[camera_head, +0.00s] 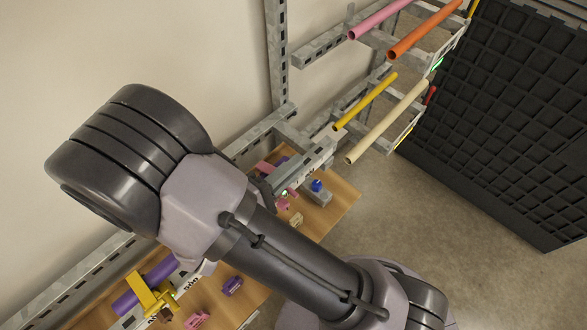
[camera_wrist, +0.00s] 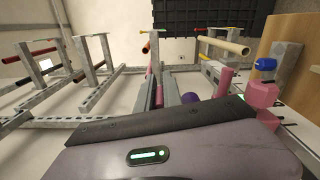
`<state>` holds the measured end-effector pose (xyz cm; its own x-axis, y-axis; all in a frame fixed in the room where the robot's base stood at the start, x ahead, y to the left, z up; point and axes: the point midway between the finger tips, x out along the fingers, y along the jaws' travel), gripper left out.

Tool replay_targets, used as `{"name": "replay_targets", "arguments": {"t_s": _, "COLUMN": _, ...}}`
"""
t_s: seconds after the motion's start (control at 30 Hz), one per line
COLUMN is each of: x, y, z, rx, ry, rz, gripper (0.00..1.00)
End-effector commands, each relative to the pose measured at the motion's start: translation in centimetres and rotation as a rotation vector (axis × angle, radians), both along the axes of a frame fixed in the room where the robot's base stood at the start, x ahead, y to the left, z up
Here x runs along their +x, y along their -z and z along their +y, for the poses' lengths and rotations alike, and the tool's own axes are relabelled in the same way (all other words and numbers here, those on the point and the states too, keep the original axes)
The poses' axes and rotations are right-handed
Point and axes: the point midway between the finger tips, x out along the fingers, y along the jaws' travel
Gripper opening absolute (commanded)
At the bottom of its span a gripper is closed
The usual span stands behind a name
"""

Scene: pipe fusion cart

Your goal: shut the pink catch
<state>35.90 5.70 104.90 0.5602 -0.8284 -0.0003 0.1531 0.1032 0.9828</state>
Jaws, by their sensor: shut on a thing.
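The pink catch (camera_head: 264,167) shows in part on the cart's board in the head view, just past my wrist. In the wrist view a slim pink part (camera_wrist: 159,95) of it stands between the grey fingers of my gripper (camera_wrist: 162,92). The fingers look closed on that pink part. The purple-grey gripper body and its dark edge fill the bottom of the wrist view and hide the lower end of the catch. In the head view my arm covers most of the gripper.
A pink block (camera_wrist: 262,95) and a blue knob (camera_head: 316,185) are close on the right. A purple round piece (camera_wrist: 188,98) is near the fingers. Metal rails with coloured pipes (camera_head: 365,100) stand beyond. A yellow clamp on a purple pipe (camera_head: 145,290) is at lower left.

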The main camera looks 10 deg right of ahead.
Motion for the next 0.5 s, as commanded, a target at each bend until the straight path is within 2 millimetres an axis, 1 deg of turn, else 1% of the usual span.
{"name": "replay_targets", "arguments": {"t_s": 0.03, "x": 0.03, "y": 0.42, "z": 0.02, "rx": 0.012, "ry": 0.001, "rz": -0.018, "gripper": 0.00}}
{"name": "replay_targets", "arguments": {"t_s": 0.13, "x": 0.09, "y": 0.67, "z": 0.06, "rx": 0.036, "ry": 0.001, "rz": -0.053, "gripper": 0.00}}
{"name": "replay_targets", "arguments": {"t_s": 0.5, "x": 0.23, "y": 0.97, "z": 0.15, "rx": 0.074, "ry": 0.001, "rz": -0.110, "gripper": 0.00}}
